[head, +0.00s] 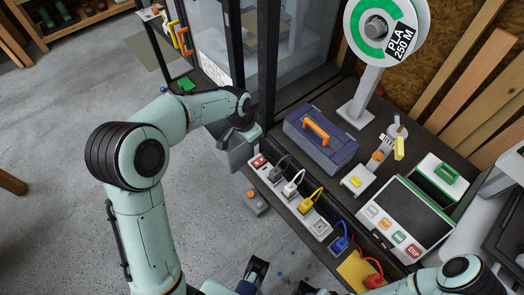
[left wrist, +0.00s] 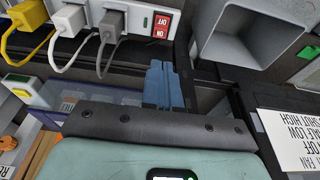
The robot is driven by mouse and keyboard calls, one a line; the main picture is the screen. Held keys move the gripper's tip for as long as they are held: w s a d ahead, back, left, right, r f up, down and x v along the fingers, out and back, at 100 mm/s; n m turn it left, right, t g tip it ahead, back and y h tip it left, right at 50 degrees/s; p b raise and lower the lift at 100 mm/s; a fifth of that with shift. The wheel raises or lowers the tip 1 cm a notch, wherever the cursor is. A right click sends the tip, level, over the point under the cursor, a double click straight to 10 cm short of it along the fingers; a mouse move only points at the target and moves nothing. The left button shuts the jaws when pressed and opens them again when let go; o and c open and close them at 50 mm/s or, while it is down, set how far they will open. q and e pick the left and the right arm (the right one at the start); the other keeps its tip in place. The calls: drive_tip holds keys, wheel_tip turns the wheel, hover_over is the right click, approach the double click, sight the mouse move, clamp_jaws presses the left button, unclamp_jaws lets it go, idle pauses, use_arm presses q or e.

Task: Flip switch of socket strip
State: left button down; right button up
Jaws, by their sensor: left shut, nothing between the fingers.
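The socket strip (head: 319,228) runs along the table's near-left edge, and its end shows at the top of the left wrist view (left wrist: 132,20). Its red switch (head: 259,161) is at the far end. The switch shows closer in the left wrist view (left wrist: 161,25), with inverted OFF and ON lettering; which side is pressed is unclear. My left gripper (head: 246,131) is beside that end in the head view. Its blue fingers (left wrist: 164,84) are shut and empty, just below the switch in the wrist view; contact is not visible. Dark gripper-like parts at the head view's bottom edge are too cut off to read.
A dark cabinet post (head: 268,65) rises near my left gripper. The floor to the left is mostly clear.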

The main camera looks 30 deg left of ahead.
use_arm(q)
drive_tip(key=b, duration=0.2)
approach(263, 159)
drive_tip(key=x, duration=0.6)
drive_tip(key=shift+w+a+f, duration=0.1)
drive_tip(key=shift+a+f, duration=0.05)
drive_tip(key=shift+f, duration=0.25)
use_arm(e)
drive_tip(key=shift+w+d+f, duration=0.15)
drive_tip(key=shift+w+f, duration=0.75)
drive_tip(key=shift+f, duration=0.15)
use_arm(q)
drive_tip(key=shift+f, duration=0.1)
use_arm(e)
drive_tip(key=shift+r, duration=0.1)
